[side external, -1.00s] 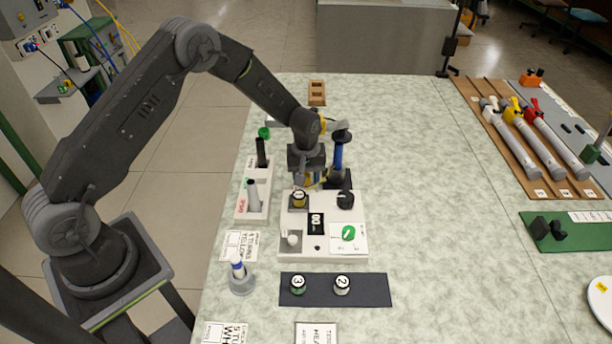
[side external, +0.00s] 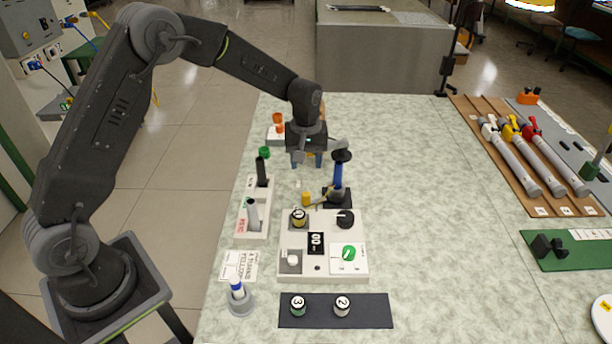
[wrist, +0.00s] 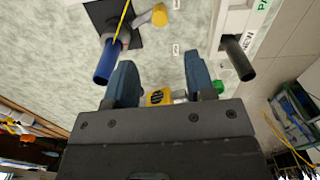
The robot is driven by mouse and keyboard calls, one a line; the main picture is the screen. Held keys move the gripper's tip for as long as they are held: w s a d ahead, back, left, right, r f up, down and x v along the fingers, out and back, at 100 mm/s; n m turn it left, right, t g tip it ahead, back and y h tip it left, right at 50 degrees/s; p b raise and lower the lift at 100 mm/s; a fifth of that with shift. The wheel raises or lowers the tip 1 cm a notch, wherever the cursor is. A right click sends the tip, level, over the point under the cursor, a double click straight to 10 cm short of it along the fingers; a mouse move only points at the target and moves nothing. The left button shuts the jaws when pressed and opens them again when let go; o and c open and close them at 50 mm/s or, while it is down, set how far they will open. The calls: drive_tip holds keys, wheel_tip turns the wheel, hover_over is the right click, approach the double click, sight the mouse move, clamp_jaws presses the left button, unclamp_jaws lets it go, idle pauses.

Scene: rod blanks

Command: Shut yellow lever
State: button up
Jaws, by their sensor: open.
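The yellow lever (side external: 509,128) sits on the middle of several grey pipes on a brown board at the right, between a white lever and a red lever. Its exact angle is too small to tell. My gripper (side external: 308,163) is far to its left, above the table behind the white control panel, fingers pointing down. In the wrist view my gripper (wrist: 159,68) has its two blue-grey fingers apart, with no object clearly held between them. Small coloured levers show blurred at the wrist view's left edge; I cannot tell which is yellow.
A blue post (side external: 338,178) on a black base stands just right of my gripper. The white control panel (side external: 325,272) lies in front, and a white holder (side external: 244,222) with dark and grey rods is at left. The table between the blue post and the brown board (side external: 541,207) is clear.

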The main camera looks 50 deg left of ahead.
drive_tip(key=shift+r, duration=0.85)
drive_tip(key=shift+c, duration=0.4)
drive_tip(key=shift+w+a+f, duration=0.1)
drive_tip(key=shift+w+a, duration=0.1)
drive_tip(key=shift+a, duration=0.15)
drive_tip(key=shift+c, duration=0.7)
drive_tip(key=w+a+n+h, duration=0.1)
drive_tip(key=a, duration=0.2)
drive_tip(key=w+a+f+n+g+h, duration=0.1)
drive_tip(key=a, duration=0.2)
drive_tip(key=w+a+f+n+h, duration=0.1)
drive_tip(key=a, duration=0.2)
drive_tip(key=shift+w+a+g+h, duration=0.1)
drive_tip(key=shift+w+g+h, duration=0.2)
drive_tip(key=shift+g+h, duration=0.1)
clamp_jaws()
drive_tip(key=shift+n, duration=0.3)
drive_tip(key=x, duration=1)
drive_tip(key=shift+f, duration=0.15)
drive_tip(key=shift+s+d+r, duration=0.1)
drive_tip(key=shift+s+d, duration=0.15)
drive_tip(key=shift+d, duration=0.35)
drive_tip(key=shift+s+d+r, duration=0.1)
drive_tip(key=shift+s+d, duration=0.15)
drive_tip(key=shift+d, duration=0.4)
drive_tip(key=shift+s+d, duration=0.25)
drive_tip(key=shift+d, duration=0.3)
drive_tip(key=shift+d, duration=0.1)
